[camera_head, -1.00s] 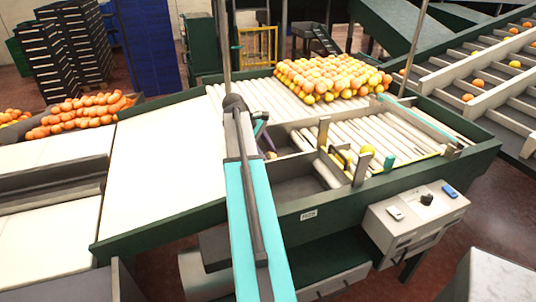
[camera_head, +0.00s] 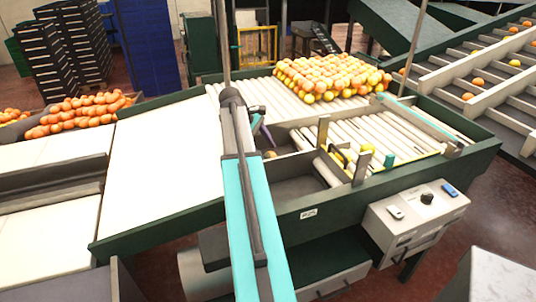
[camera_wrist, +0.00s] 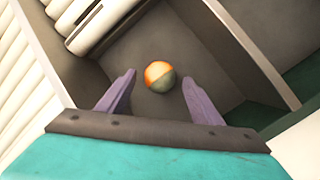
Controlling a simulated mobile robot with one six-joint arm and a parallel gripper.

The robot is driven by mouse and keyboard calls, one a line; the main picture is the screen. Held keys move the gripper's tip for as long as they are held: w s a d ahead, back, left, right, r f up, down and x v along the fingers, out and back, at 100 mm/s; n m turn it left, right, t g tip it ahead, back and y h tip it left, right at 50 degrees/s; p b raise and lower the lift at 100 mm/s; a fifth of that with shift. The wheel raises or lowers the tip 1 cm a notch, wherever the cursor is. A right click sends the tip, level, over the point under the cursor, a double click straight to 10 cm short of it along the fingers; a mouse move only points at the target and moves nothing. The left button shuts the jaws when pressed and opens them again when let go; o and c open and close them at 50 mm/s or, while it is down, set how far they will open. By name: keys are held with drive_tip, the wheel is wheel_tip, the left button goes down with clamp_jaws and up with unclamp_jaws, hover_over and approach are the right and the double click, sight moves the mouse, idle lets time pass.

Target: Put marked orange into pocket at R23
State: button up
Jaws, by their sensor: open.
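The orange (camera_wrist: 160,76), part orange and part dull green, lies on the dark grey floor of a compartment (camera_wrist: 130,52) in the wrist view. My gripper (camera_wrist: 158,82) is open above it, its purple fingers on either side with gaps showing. In the head view my gripper (camera_head: 264,128) is over the left end of the grey compartment (camera_head: 290,188), and a small part of the orange (camera_head: 270,154) shows below it. A white label (camera_head: 308,214) sits on the green front rail below the compartment; its print is too small to read surely.
Several fruits (camera_head: 330,75) are heaped on the rollers behind. Yellow fruit (camera_head: 344,156) lies by the upright grey posts (camera_head: 361,165) to the right. Compartment walls stand close around my gripper. The white slope (camera_head: 165,150) at left is clear.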

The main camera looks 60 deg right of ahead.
drive_tip(key=b+v, duration=0.2)
drive_tip(key=v, duration=0.8)
drive_tip(key=shift+a, duration=0.1)
idle(0.6)
drive_tip(key=shift+w+r+p, duration=0.1)
drive_tip(key=shift+r+p, duration=0.05)
drive_tip(key=shift+p, duration=0.15)
drive_tip(key=shift+d+m, duration=0.2)
drive_tip(key=shift+m, duration=0.1)
